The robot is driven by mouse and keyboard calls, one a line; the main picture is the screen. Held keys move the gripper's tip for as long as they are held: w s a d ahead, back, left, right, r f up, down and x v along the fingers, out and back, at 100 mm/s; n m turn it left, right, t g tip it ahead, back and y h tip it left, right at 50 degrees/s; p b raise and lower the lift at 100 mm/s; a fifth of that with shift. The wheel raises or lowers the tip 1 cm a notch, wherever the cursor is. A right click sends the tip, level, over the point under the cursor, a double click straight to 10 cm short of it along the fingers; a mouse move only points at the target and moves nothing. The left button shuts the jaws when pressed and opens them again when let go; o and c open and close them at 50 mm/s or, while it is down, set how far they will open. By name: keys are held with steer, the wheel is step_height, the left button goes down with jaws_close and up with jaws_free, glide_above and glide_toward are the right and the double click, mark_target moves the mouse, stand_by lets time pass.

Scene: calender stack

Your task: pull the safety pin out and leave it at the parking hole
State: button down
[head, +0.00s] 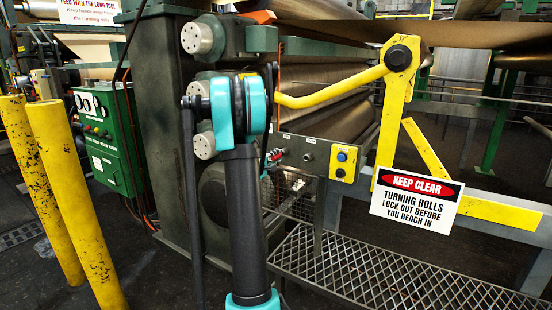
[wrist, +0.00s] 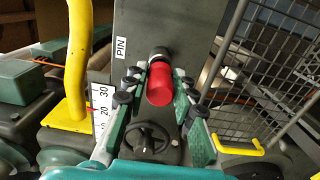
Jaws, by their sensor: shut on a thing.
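The safety pin shows in the wrist view as a red cylindrical head (wrist: 160,86) with a dark collar behind it, at a grey upright plate (wrist: 150,25) with a "PIN" label (wrist: 121,47). My gripper (wrist: 157,92) has its fingers on both sides of the red head and is shut on it. The pin's shank is hidden, so I cannot tell how deep it sits. In the head view my arm hides most of the gripper; a small red spot (head: 277,155) shows beside the arm. I cannot make out the parking hole.
A black handwheel (wrist: 147,137) and a scale (wrist: 103,105) lie close to the gripper. A wire mesh guard (wrist: 265,60) stands to the right, and a yellow bar (wrist: 78,60) to the left. The head view shows a yellow lever (head: 335,92) and a warning sign (head: 415,202).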

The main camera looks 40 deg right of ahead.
steer(key=shift+s+a, duration=0.2)
steer(key=shift+a, duration=0.3)
stand_by(0.7)
steer(key=shift+v, duration=2.85)
